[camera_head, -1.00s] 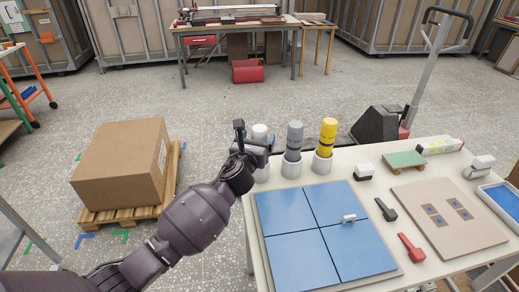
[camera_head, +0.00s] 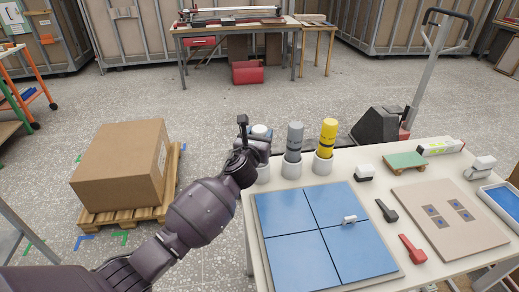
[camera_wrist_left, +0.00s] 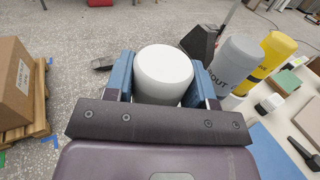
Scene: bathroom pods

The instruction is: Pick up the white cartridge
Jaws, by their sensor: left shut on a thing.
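The white cartridge (camera_wrist_left: 164,72) stands upright between the two blue fingers of my left gripper (camera_wrist_left: 165,85) in the left wrist view. The fingers are shut on its sides. In the head view only its white top (camera_head: 260,130) shows behind my left gripper (camera_head: 258,146); the wrist hides most of it. A white cup holder (camera_head: 262,173) sits just below, at the table's back left corner. I cannot tell whether the cartridge's lower end is still inside that holder. My right gripper is not in view.
A grey cartridge (camera_head: 295,138) and a yellow cartridge (camera_head: 328,137) stand in white holders close to the right. A blue tiled panel (camera_head: 289,210) lies in front with a small white piece (camera_head: 349,219) on it. A cardboard box (camera_head: 118,167) on a pallet stands left.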

